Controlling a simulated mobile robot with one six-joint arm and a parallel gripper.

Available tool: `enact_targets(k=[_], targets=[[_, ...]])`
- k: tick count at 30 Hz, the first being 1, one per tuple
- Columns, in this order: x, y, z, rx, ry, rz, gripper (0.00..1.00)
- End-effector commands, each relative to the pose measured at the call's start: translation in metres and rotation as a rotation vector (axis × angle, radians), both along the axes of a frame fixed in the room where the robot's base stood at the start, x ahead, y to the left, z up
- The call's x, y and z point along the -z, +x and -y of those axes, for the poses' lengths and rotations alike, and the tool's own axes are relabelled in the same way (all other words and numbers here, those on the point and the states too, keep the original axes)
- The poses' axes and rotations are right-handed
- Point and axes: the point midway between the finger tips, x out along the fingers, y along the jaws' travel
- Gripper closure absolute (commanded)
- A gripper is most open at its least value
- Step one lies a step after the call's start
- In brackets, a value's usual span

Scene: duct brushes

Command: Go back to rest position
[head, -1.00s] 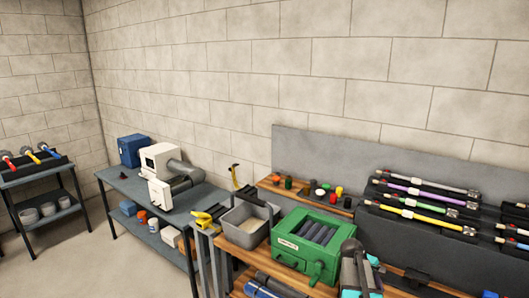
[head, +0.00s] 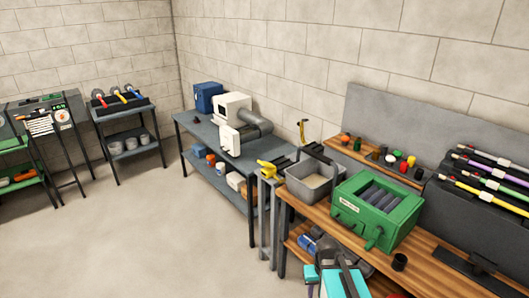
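My gripper cannot be made out clearly. A grey and teal shape (head: 335,280) at the bottom edge of the head view may be part of my arm, but no fingertips can be told there. Coloured rods (head: 490,180) that look like the duct brushes lie in dark holders at the right edge. A green box (head: 375,212) with dark rolls in its top stands on the wooden bench (head: 445,258). A grey bin (head: 311,184) stands to the left of the green box.
A grey table (head: 205,133) with a white machine (head: 231,108) and a blue box (head: 208,97) stands along the wall. A small stand (head: 128,116) with coloured tools is farther left. Green shelving (head: 22,172) is at the left edge. The floor (head: 150,240) in front is clear.

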Motion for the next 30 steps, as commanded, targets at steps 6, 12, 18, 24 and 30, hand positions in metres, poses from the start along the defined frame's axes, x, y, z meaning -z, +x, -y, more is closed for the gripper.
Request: enact_targets(k=[6,12,18,24,30], targets=[[0.018,-0.018,-0.031,0.034,0.039,-0.022,0.54],[0.054,-0.04,-0.03,0.032,0.036,-0.073,0.54],[0.102,-0.072,-0.03,0.031,0.035,-0.142,0.54],[0.159,-0.116,-0.03,0.03,0.033,-0.232,0.54],[0.211,-0.164,-0.03,0.03,0.032,-0.322,0.54]])
